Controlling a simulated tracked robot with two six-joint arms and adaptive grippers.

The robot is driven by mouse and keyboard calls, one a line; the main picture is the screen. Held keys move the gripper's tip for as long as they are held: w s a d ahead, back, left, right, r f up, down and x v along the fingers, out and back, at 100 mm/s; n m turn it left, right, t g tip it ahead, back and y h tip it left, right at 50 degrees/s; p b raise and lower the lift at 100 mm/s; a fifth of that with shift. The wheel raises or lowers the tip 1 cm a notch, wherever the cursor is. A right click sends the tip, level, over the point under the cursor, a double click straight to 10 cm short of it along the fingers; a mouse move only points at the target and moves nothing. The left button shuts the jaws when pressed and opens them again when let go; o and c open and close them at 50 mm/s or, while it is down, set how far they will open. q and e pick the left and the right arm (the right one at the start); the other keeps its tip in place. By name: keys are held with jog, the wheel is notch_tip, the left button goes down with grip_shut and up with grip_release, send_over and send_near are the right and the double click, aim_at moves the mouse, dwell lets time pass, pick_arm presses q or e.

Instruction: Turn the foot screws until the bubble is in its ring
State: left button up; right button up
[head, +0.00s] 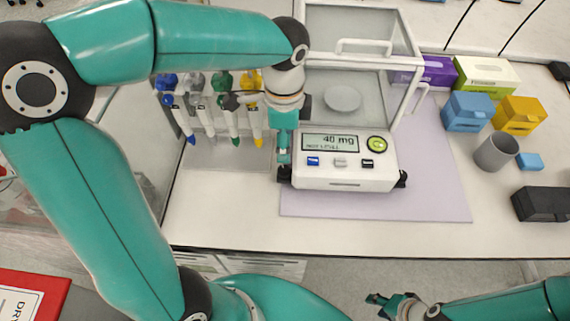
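The white balance (344,172) stands on a lilac mat, with a glass draft shield and a round pan behind its display. The display (330,143) reads 40 mg above a small line I cannot read surely. The round green level (376,144) is at the right of the panel; its bubble is too small to place. A black foot screw (284,175) is at the front left corner, another (402,179) at the front right. My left gripper (284,160) points down just above the left screw; its grip is unclear. My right gripper (377,304) is open and empty, low in front of the bench.
A rack of pipettes (214,122) stands left of the balance, close to my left arm. To the right are blue (468,112) and yellow (520,115) boxes, a grey cup (496,152) and a black case (541,204). The mat's front strip (375,207) is clear.

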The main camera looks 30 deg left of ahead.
aim_at(284, 168)
pick_arm(q)
notch_tip(284, 168, down, 10)
jog(key=shift+r, duration=0.15)
dwell(0.3)
jog(key=c, duration=1.1)
jog(key=shift+n+b, duration=0.55)
jog(key=shift+n, duration=0.05)
